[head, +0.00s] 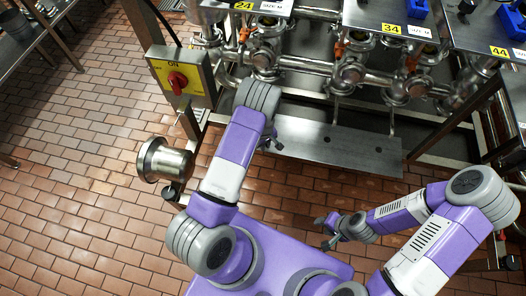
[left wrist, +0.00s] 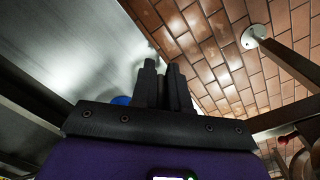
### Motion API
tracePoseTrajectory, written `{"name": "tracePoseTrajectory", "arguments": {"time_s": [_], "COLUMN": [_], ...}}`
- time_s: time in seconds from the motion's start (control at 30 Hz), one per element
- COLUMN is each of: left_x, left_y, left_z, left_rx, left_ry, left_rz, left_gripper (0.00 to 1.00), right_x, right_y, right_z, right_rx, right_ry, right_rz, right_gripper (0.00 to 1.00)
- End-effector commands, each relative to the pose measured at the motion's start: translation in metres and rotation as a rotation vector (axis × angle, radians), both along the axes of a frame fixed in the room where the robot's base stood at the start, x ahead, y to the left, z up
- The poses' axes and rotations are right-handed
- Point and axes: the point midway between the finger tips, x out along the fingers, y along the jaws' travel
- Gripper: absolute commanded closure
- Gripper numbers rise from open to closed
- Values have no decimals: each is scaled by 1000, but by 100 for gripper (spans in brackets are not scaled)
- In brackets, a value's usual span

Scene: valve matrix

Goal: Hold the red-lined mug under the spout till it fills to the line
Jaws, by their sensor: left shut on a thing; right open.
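My left gripper (head: 272,142) hangs in front of the left end of a steel shelf, mostly hidden by its own arm in the head view. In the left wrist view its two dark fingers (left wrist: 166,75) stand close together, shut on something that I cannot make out. A small blue patch (left wrist: 121,100) shows beside the left finger; I cannot tell what it belongs to. I cannot make out a red-lined mug, its line or any liquid. No spout is clearly identifiable among the steel pipes. My right gripper (head: 328,230) is open and empty beside my purple base.
Steel valves and pipes (head: 350,75) fill the top, under panels marked 24, 34 and 44. The steel shelf (head: 340,148) sits below them. A yellow box with a red knob (head: 178,80) and a steel flanged cylinder (head: 165,162) are at left. Brick floor (head: 75,170) is open further left.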

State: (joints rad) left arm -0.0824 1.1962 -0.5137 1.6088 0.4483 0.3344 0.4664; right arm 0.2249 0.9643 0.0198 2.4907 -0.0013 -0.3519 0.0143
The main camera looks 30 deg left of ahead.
Motion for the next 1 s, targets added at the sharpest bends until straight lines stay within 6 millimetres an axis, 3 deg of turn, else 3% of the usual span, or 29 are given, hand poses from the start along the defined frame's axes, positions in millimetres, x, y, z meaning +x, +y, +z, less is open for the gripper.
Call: {"name": "tracePoseTrajectory", "arguments": {"time_s": [0.43,0.7,1.0], "left_x": [44,61,64], "left_y": [10,15,16], "left_z": [-5,-4,-4], "left_rx": [2,1,1], "left_ry": [-3,-2,-1], "left_rz": [-2,1,1], "left_gripper": [100,100,100], "right_x": [0,0,0], "right_y": [0,0,0], "right_z": [-33,-29,-29], "right_rx": [0,0,0], "right_ry": [0,0,0], "right_rz": [0,0,0], "right_gripper": [57,57,57]}}
